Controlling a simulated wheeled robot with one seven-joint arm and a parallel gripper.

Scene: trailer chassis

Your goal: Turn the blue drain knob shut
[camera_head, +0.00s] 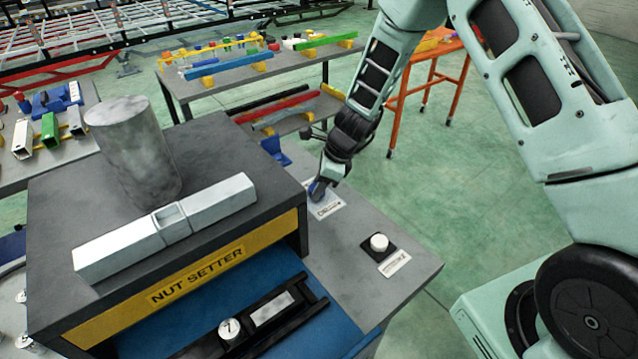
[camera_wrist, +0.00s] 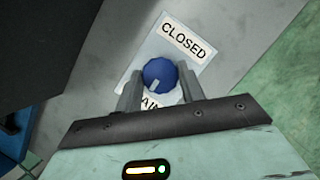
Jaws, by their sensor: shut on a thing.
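The blue drain knob (camera_wrist: 159,74) sits on a white label plate (camera_wrist: 178,42) in the wrist view. The word CLOSED reads on one side of the plate, and other lettering is partly hidden beside the knob. A pale pointer mark on the knob points down and slightly left, away from CLOSED. My gripper (camera_wrist: 160,88) has one finger on each side of the knob and is shut on it. In the head view the knob (camera_head: 316,190) shows as a small blue spot under my gripper (camera_head: 321,187), on the grey bench top.
The nut setter (camera_head: 198,275), a dark housing with a yellow sign, stands left of the knob. A white knob (camera_head: 379,242) on a black base is nearer on the same bench (camera_head: 345,262). A side table (camera_head: 265,70) stands behind. Green floor lies open to the right.

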